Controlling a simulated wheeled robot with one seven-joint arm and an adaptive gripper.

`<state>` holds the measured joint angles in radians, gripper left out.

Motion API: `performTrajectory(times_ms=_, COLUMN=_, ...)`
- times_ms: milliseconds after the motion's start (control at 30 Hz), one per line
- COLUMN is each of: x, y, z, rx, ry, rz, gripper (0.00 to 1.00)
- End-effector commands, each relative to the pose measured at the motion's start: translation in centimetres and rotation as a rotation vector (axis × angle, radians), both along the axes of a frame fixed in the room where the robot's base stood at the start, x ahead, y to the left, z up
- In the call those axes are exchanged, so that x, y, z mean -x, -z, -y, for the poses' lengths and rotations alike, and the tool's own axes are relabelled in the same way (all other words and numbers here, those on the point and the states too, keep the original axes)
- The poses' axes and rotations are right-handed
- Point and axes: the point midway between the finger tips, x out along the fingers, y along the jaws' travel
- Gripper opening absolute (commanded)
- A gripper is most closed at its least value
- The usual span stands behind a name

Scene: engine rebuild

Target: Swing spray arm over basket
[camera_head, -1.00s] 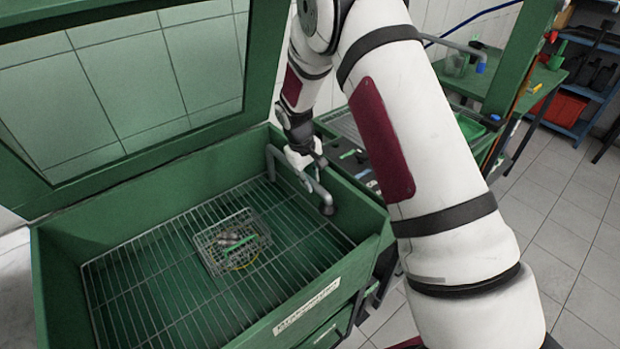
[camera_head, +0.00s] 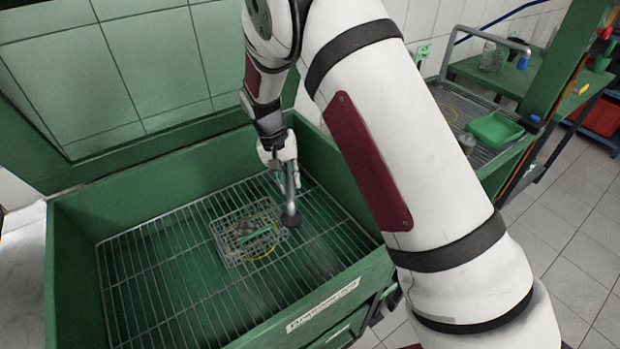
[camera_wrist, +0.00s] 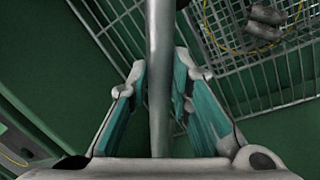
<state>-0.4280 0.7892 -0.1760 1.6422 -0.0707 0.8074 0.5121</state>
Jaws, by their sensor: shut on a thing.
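The grey spray arm (camera_head: 289,185) is a metal tube with a dark round nozzle head at its end, in the head view. My gripper (camera_head: 279,163) is shut on the tube. In the wrist view the spray arm (camera_wrist: 161,85) runs between the teal pads of my gripper (camera_wrist: 166,100). The nozzle hangs above the rack, at the right edge of the wire basket (camera_head: 225,253); I cannot tell if it is over the basket. The basket holds a green item and small grey metal parts, which also show in the wrist view (camera_wrist: 265,20).
The green washer tub (camera_head: 75,255) has a wire rack (camera_head: 180,300) across it. Its raised glass lid (camera_head: 120,75) stands behind. A bench with a green tray (camera_head: 494,129) is at the right. The rack around the basket is clear.

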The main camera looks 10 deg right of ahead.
Motion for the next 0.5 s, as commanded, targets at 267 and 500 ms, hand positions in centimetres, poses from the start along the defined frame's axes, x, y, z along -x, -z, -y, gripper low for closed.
performTrajectory(times_ms=267, x=-1.8, y=0.3, z=-4.9, rx=-0.001, ry=0.221, rz=0.002, gripper=0.00)
performTrajectory(times_ms=500, x=-2.9, y=0.2, z=-7.4, rx=-0.002, ry=0.349, rz=0.001, gripper=0.00)
